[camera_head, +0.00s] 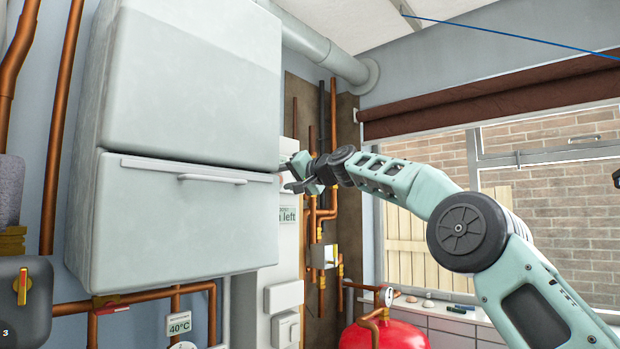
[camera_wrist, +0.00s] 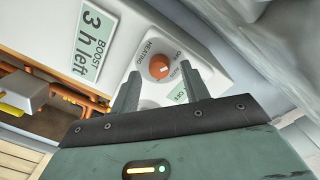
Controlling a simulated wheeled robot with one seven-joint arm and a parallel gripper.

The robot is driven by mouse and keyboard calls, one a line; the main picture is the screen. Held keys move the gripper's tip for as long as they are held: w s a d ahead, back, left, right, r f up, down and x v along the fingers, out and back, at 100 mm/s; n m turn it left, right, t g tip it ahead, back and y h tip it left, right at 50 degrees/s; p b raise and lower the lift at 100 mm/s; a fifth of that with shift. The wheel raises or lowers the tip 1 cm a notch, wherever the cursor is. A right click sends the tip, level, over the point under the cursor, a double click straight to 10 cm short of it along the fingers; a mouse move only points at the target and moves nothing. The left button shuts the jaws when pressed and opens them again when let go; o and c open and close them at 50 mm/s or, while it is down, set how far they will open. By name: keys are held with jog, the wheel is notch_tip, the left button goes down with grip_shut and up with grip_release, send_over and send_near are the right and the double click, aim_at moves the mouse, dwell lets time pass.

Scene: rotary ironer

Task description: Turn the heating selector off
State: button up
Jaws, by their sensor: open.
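The heating selector is a round orange knob (camera_wrist: 160,67) on a white panel, marked HEATING, in the wrist view. A pale mark on the knob points roughly to the right of the picture. Small lettering stands around it, one piece seeming to read OFF; the exact setting is hard to tell. My gripper (camera_wrist: 160,72) is open, its two fingers pointing at the panel on either side of the knob in the picture. I cannot tell whether they touch it. In the head view my gripper (camera_head: 298,172) is at the panel, and the knob cannot be made out there.
A boost label reading "3 h left" (camera_wrist: 90,40) is beside the knob. A large pale cabinet (camera_head: 190,220) stands close left of my gripper. Copper pipes (camera_head: 333,225) run behind it on the right. A red tank (camera_head: 385,335) is below.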

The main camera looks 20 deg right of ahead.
jog(key=b+v, duration=1.1)
jog(key=v, duration=0.5)
jog(key=shift+s, duration=0.3)
